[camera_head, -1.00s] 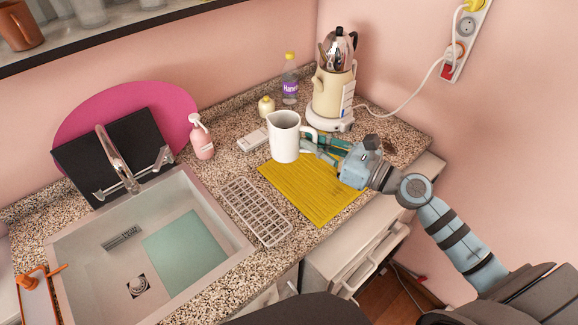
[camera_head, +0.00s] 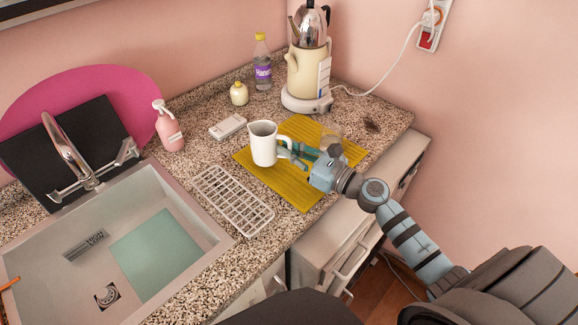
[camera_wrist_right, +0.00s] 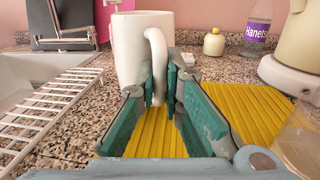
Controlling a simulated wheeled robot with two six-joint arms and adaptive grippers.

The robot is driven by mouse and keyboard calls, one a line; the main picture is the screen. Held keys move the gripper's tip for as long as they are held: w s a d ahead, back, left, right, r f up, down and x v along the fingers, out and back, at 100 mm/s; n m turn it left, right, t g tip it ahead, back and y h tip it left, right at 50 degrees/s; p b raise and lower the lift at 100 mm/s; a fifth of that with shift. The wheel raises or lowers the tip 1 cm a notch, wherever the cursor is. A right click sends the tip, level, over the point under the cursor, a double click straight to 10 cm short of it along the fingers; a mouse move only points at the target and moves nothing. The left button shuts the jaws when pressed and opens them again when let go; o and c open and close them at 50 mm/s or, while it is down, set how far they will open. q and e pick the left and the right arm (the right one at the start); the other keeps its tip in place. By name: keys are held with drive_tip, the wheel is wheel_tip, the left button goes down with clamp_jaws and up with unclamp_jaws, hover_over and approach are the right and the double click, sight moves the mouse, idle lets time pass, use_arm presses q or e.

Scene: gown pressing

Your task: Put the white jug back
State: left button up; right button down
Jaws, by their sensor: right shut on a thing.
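The white jug (camera_head: 263,146) is upright over the left part of the yellow ribbed mat (camera_head: 292,195). My right gripper (camera_head: 291,151) comes from the right and is shut on the jug's handle. In the right wrist view the fingers (camera_wrist_right: 168,88) sit on both sides of the handle, and the jug body (camera_wrist_right: 127,48) is just beyond them. The jug's base is close to the mat; I cannot tell for sure whether it touches. My left gripper is not in view.
A clear glass (camera_head: 332,136) stands on the mat behind my right gripper. A white rack (camera_head: 233,201) and the sink (camera_head: 193,222) lie to the left. A cream kettle base (camera_head: 306,75), a bottle (camera_head: 262,65) and a small yellowish bottle (camera_head: 239,93) stand behind.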

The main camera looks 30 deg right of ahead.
wheel_tip(320, 180, down, 3)
drive_tip(key=shift+r+b, duration=0.2)
drive_tip(key=shift+b, duration=0.2)
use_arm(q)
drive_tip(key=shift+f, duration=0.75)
use_arm(e)
drive_tip(key=shift+r, duration=0.15)
drive_tip(key=c, duration=2.1)
unclamp_jaws()
drive_tip(key=shift+f, duration=0.2)
drive_tip(key=shift+c, duration=0.2)
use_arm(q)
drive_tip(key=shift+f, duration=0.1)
use_arm(e)
drive_tip(key=o, duration=0.4)
drive_tip(key=shift+r, duration=0.15)
